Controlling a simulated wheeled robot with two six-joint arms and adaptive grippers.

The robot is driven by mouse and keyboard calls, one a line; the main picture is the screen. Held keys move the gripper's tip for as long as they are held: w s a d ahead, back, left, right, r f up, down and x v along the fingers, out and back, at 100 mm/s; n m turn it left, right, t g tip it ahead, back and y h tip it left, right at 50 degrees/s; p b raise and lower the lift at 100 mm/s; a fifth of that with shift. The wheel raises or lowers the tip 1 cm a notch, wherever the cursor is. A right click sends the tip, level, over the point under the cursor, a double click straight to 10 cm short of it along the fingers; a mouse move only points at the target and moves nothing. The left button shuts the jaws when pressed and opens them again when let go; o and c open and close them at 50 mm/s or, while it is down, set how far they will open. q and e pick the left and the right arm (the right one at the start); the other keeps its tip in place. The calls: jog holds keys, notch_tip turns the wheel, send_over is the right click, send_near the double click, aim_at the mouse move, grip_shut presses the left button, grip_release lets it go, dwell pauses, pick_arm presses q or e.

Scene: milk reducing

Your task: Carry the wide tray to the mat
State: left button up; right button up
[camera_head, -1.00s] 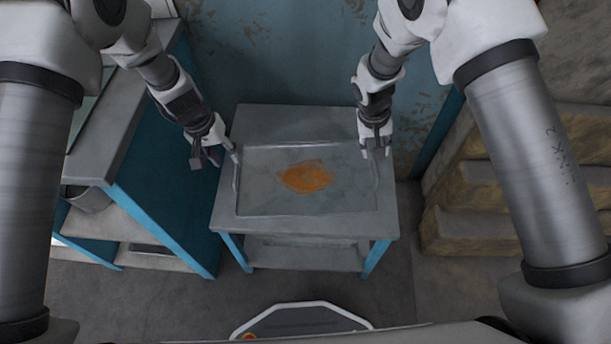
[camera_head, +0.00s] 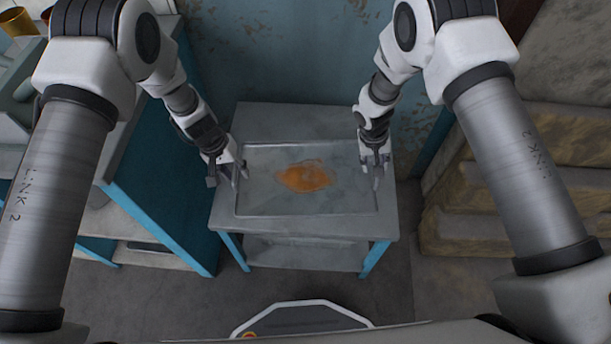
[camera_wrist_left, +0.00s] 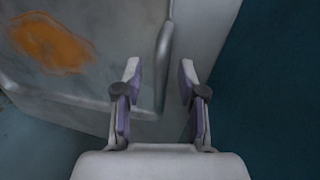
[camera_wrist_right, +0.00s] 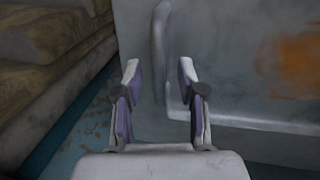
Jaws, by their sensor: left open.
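The wide tray (camera_head: 262,202) is a grey, worn rectangle lying flat on a small grey table (camera_head: 290,122), with an orange patch (camera_head: 304,177) in its middle. A raised handle stands at each short end. My left gripper (camera_head: 241,173) is open at the tray's left end; the left wrist view shows the left handle (camera_wrist_left: 163,55) ahead, between the lines of the fingers. My right gripper (camera_head: 377,177) is at the right end; in the right wrist view its fingers are apart, with the right handle (camera_wrist_right: 158,45) ahead between them. I see no mat.
A blue-sided bench (camera_head: 160,185) with shelves stands close on the left. A blue peeling wall (camera_head: 290,50) is behind the table. Grey floor shows in front.

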pick_arm(q)
jog(key=shift+f, duration=0.15)
pick_arm(e)
jog(key=shift+f, duration=0.1)
pick_arm(q)
grip_shut()
pick_arm(e)
grip_shut()
